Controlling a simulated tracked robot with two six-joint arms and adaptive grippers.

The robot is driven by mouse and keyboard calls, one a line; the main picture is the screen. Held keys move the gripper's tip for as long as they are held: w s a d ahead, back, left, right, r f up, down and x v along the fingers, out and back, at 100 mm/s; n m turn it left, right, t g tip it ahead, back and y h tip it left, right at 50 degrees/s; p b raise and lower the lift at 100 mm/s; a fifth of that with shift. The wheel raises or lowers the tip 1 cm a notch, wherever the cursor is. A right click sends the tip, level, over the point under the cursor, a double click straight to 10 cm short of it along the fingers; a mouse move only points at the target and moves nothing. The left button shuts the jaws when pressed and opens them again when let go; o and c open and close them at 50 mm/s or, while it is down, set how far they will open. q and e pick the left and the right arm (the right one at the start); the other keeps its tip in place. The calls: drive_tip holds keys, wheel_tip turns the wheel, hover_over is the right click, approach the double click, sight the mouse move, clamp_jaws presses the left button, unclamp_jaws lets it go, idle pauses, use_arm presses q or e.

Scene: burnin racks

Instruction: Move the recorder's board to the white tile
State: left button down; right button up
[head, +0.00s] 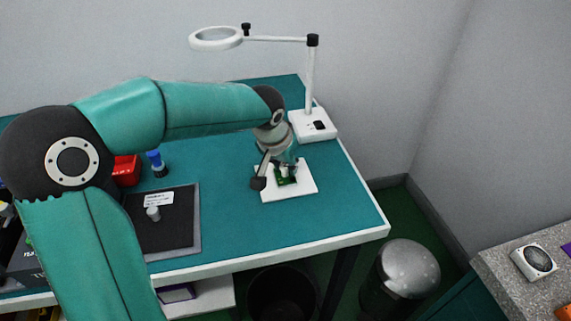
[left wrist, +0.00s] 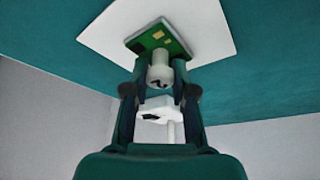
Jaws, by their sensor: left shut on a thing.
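The green circuit board (head: 286,180) is over the white tile (head: 305,186) on the teal table. The board (left wrist: 160,38) also shows in the left wrist view, with the white tile (left wrist: 212,22) behind it. A pale knob-like part (left wrist: 160,72) sits on the board's near face. My left gripper (head: 278,170) is over the tile, its fingers (left wrist: 158,88) shut on the knob-like part. I cannot tell whether the board touches the tile. My right gripper is in neither view.
A magnifier lamp's white base (head: 313,124) stands behind the tile. A dark mat (head: 175,238) with a label and a small pale knob lies to the left. A red box (head: 126,170) and a blue-capped bottle (head: 158,164) stand behind the mat. The table's right edge is near the tile.

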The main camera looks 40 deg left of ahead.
use_arm(q)
drive_tip(key=c, duration=0.9)
unclamp_jaws()
drive_tip(key=shift+o, duration=0.2)
drive_tip(key=shift+r, duration=0.1)
drive_tip(key=shift+r+p, duration=2.65)
drive_tip(key=shift+r, duration=0.85)
drive_tip(key=shift+s+f, duration=0.1)
